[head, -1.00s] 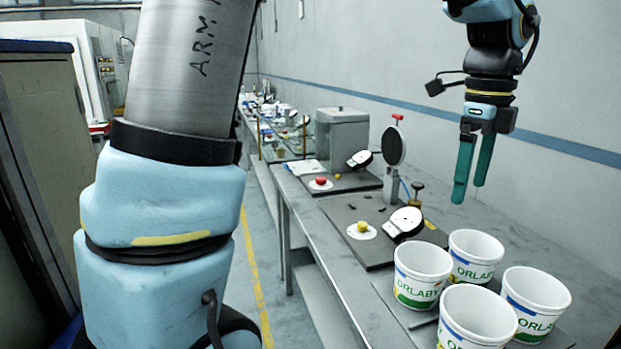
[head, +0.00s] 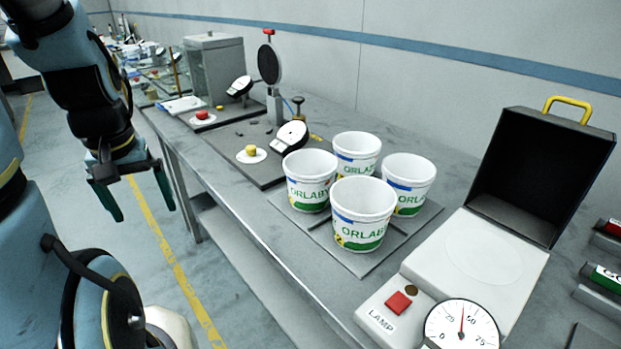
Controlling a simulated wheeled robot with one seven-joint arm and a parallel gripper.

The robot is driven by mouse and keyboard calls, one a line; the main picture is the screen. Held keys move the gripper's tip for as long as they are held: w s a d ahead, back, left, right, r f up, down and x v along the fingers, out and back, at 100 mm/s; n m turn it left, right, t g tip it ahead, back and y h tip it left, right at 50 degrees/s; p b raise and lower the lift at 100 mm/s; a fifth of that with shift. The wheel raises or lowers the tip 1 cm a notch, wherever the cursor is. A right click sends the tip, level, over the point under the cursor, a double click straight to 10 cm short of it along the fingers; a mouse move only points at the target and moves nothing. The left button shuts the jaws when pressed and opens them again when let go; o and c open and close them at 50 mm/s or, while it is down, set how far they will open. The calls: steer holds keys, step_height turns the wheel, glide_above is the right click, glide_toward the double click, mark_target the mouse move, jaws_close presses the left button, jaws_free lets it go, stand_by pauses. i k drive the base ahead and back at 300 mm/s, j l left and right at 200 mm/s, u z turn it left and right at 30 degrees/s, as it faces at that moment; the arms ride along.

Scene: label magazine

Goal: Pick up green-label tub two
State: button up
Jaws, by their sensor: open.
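Several white open-topped tubs with green ORLABY lettering stand upright in a cluster on a grey plate (head: 340,262) on the bench. One is at the front (head: 362,214), one at the left (head: 309,180), one at the back (head: 356,153) and one at the right (head: 408,184). Green shows low on the labels of the front and left tubs; the back tub is partly hidden. I cannot tell which is tub two. My gripper (head: 145,213) is open and empty, pointing down over the floor beside the bench, well left of the tubs.
Right of the tubs stands a white lamp box (head: 480,262) with an open black lid (head: 540,172) and a round dial (head: 462,326). Left are a dial gauge stand (head: 270,65) and a grey cabinet (head: 217,70). The bench's front edge lies between my gripper and the tubs.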

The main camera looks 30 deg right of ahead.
mark_target(363, 207)
steer(key=i+j, duration=0.3)
steer(key=i+j+z, duration=0.3)
steer(key=j+z, duration=0.25)
steer(key=i+j+z, duration=0.15)
steer(key=j+z, duration=0.15)
steer(key=i+j+z, duration=0.1)
steer(key=z, duration=1.2)
steer(key=i+j, duration=0.3)
